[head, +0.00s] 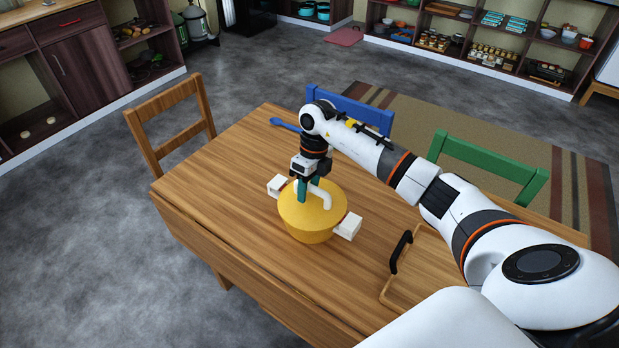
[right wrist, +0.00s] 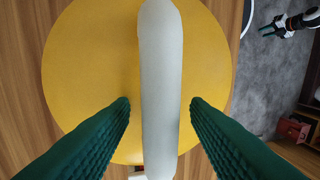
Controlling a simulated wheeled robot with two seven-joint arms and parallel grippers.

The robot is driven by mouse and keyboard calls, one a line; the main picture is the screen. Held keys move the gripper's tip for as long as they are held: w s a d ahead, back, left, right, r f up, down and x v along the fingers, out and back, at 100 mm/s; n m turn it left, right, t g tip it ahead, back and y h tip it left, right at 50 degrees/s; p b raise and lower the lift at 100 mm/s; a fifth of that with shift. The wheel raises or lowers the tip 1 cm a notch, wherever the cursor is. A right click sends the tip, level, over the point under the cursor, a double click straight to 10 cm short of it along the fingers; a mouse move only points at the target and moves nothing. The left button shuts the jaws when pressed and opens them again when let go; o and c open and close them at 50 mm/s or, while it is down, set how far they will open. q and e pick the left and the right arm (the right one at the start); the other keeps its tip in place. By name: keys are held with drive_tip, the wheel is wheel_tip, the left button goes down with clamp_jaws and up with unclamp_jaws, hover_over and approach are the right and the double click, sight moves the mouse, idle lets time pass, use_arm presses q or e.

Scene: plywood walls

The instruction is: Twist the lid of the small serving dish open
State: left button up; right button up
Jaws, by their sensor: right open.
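The small serving dish (head: 306,235) is yellow, with white handles on two sides, and stands upright on the wooden table. Its round yellow lid (head: 291,212) sits on top and carries a white bar handle (head: 324,198). My right gripper (head: 306,195) points down over the lid, open. In the right wrist view the green fingers stand on either side of the white bar handle (right wrist: 160,70), with a gap on each side, above the yellow lid (right wrist: 85,75). What looks like my left gripper (right wrist: 274,27) shows small at the top right there; its fingers are too small to judge.
A blue spoon (head: 285,125) lies at the table's far edge. A wooden tray with a black handle (head: 401,252) lies right of the dish. Wooden (head: 170,125), blue (head: 350,108) and green (head: 490,165) chairs stand around the table. The table left of the dish is clear.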

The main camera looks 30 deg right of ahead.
drive_tip(key=shift+c, duration=1)
clamp_jaws()
drive_tip(key=shift+n+b, duration=0.6)
drive_tip(key=shift+n, duration=0.1)
use_arm(q)
drive_tip(key=shift+s+f+b, duration=0.2)
drive_tip(key=shift+s+f, duration=0.05)
drive_tip(key=shift+f, duration=0.25)
drive_tip(key=shift+s+f+b, duration=0.15)
drive_tip(key=shift+s+f, duration=0.05)
drive_tip(key=shift+f, duration=0.25)
use_arm(e)
drive_tip(key=shift+a+n+g, duration=0.1)
drive_tip(key=shift+n+g, duration=0.2)
drive_tip(key=shift+n, duration=0.5)
drive_tip(key=shift+s+n+b, duration=0.1)
drive_tip(key=shift+n+b, duration=0.45)
drive_tip(key=shift+n, duration=0.05)
use_arm(q)
drive_tip(key=shift+f+b, duration=0.3)
drive_tip(key=shift+f, duration=0.55)
use_arm(e)
drive_tip(key=shift+a+n+h, duration=0.15)
drive_tip(key=shift+n+h, duration=0.15)
drive_tip(key=shift+n, duration=0.5)
